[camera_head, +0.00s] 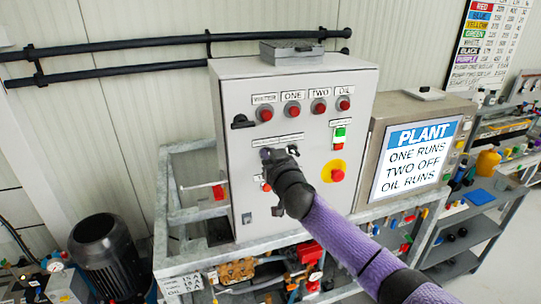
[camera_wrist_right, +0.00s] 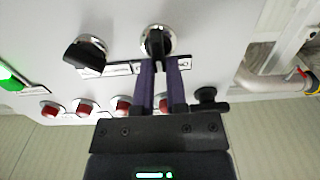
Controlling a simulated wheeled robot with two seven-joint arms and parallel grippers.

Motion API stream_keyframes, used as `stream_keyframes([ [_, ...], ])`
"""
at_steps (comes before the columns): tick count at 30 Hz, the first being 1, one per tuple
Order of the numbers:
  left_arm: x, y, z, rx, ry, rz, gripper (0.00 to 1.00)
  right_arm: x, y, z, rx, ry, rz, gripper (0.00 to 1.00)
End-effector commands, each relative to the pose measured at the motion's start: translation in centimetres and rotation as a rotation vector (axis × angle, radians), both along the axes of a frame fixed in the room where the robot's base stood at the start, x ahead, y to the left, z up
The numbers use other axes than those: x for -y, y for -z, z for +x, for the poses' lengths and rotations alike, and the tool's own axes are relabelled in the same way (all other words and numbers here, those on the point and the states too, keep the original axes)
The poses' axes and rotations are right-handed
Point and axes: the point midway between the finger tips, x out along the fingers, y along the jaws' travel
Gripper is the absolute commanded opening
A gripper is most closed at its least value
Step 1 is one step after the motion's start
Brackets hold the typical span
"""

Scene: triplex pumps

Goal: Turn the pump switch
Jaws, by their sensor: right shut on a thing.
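The pump switch (camera_wrist_right: 157,40) is a black knob on a silver ring on the grey control cabinet (camera_head: 250,200). My right gripper (camera_wrist_right: 163,75) has its two purple fingers closed on this knob in the right wrist view. In the head view the right gripper (camera_head: 270,158) is against the cabinet front, below a white label strip, and largely hides the knob. A second black knob (camera_wrist_right: 85,53) sits beside the held one in the wrist view. It is tilted and free of the fingers. My left gripper is not in view.
Red buttons (camera_head: 293,110) labelled WATER, ONE, TWO and OIL line the cabinet top. A green and red switch (camera_head: 339,138) and a red emergency button (camera_head: 337,175) are to the right. A PLANT screen (camera_head: 418,157) reads "ONE RUNS, TWO OFF, OIL RUNS".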

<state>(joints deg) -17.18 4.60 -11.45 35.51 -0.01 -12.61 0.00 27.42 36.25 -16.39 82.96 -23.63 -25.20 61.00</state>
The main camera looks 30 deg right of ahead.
Motion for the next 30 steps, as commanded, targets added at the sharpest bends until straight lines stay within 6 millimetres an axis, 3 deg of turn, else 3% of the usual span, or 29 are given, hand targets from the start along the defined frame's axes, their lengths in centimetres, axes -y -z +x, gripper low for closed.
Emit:
stream_keyframes([
  [8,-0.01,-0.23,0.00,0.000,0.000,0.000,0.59,-0.19,-0.02,0.05,-0.027,-0.001,-0.116,0.00],
  [30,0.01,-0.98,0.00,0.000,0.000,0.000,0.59,-0.79,0.27,0.20,-0.157,0.000,-0.654,0.00],
])
